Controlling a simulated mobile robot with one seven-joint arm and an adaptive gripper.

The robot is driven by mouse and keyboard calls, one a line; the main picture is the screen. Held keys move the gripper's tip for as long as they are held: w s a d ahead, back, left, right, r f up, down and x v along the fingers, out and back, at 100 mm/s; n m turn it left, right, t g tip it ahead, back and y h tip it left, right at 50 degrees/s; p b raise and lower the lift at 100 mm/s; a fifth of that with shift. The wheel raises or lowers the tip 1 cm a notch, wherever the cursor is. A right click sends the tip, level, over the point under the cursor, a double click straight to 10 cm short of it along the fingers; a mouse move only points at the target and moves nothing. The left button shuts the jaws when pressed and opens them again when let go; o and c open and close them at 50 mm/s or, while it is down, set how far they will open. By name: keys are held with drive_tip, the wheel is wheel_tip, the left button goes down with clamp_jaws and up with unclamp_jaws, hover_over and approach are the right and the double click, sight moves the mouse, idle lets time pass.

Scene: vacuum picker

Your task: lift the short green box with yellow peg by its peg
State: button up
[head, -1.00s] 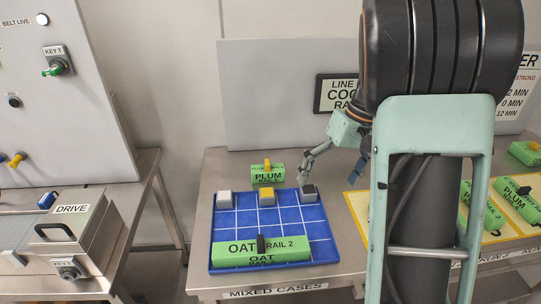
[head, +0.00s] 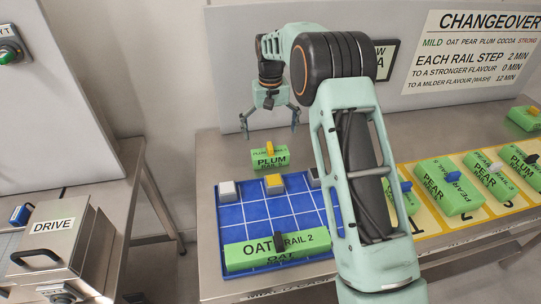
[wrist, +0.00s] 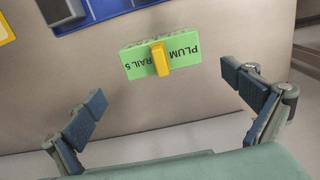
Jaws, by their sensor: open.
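The short green box (head: 270,158), labelled PLUM RAIL 5, stands on the steel table behind the blue tray. Its yellow peg (head: 269,146) sticks up from the middle of its top. In the wrist view the box (wrist: 184,50) lies ahead of the fingers, with the yellow peg (wrist: 160,59) facing the camera. My gripper (head: 271,130) is above the box, pointing down, with its fingers spread wide. In the wrist view my gripper (wrist: 167,103) is empty, and the box and peg are beyond the fingertips, apart from them.
The blue tray (head: 264,220) in front holds a long green OAT box (head: 262,252) with a dark peg and several small blocks along its back edge. Several green boxes stand on the yellow mat (head: 449,223) at right. A grey panel (head: 230,60) rises behind the table.

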sight(270, 152)
wheel_tip(270, 152, down, 2)
drive_tip(key=shift+f, duration=0.1)
drive_tip(key=f, duration=0.2)
drive_tip(key=s+f+p, duration=0.1)
drive_tip(key=f, duration=0.1)
drive_tip(key=shift+f+p, duration=0.3)
drive_tip(key=shift+f, duration=0.5)
drive_tip(key=c, duration=1.1)
